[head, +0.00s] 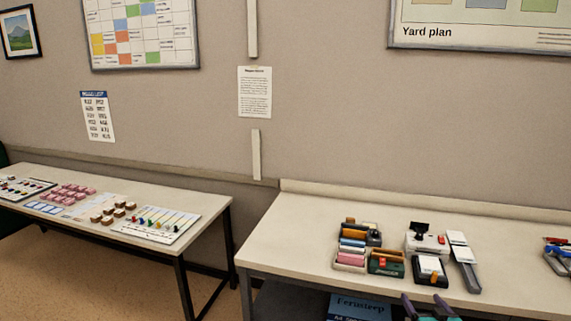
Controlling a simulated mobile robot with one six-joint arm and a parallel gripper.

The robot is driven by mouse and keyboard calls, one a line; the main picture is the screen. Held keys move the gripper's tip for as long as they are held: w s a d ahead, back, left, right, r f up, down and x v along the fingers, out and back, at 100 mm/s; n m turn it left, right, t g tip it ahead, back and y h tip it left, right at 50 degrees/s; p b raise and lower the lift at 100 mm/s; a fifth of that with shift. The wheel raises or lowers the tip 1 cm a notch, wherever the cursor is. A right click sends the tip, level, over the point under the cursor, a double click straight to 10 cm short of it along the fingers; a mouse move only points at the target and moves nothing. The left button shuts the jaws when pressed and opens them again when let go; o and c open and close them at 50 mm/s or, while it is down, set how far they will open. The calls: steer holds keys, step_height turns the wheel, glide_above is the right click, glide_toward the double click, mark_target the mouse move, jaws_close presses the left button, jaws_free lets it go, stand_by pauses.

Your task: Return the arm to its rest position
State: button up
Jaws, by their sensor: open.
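My gripper (430,306) shows only at the bottom edge in the head view, in front of the right-hand table. Its two dark fingertips, with purple and green on them, are apart, and I see nothing between them. The rest of my arm is out of the picture.
The right table (310,219) holds small boxes (350,259), a green box (386,263), desk devices (427,240) and a long grey-white device (463,262). A blue pack (358,307) lies below. The left table (35,172) holds boards and small blocks. The right table's back strip is clear.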

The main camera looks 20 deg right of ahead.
steer(key=w+a+f+n+y+b, duration=0.15)
steer(key=w+a+f, duration=0.25)
steer(key=a, duration=0.4)
steer(key=w+a+f+n+y+b, duration=0.1)
steer(key=w+a+f+n+y, duration=0.15)
steer(key=w+a+f, duration=0.4)
steer(key=w+a+f+n+y+b, duration=0.1)
steer(key=a+f+y, duration=0.15)
steer(key=a, duration=0.65)
steer(key=s+a+f+n+g+y+b, duration=0.1)
steer(key=a+f+n+g+y, duration=0.1)
steer(key=a+f, duration=0.45)
steer(key=s+a+f+n+g+y, duration=0.1)
steer(key=a+f+g, duration=0.15)
steer(key=a, duration=0.65)
steer(key=a+f+n+g+y+b, duration=0.1)
steer(key=a+f+n+y, duration=0.1)
steer(key=a+f, duration=0.4)
steer(key=s+a+f+n+g+b, duration=0.25)
steer(key=s+a+f+g, duration=0.55)
steer(key=s+a+f, duration=0.6)
steer(key=s+d+m+g+h, duration=0.2)
steer(key=s+d+m+g, duration=0.1)
steer(key=s, duration=0.5)
steer(key=s+d+f+m+g+h, duration=0.1)
steer(key=s+d+m+g+h, duration=0.2)
steer(key=s, duration=0.6)
steer(key=shift+s+d+f+m+h+b, duration=0.15)
steer(key=shift+s+d+m+h+b, duration=0.15)
steer(key=shift+d+m, duration=0.4)
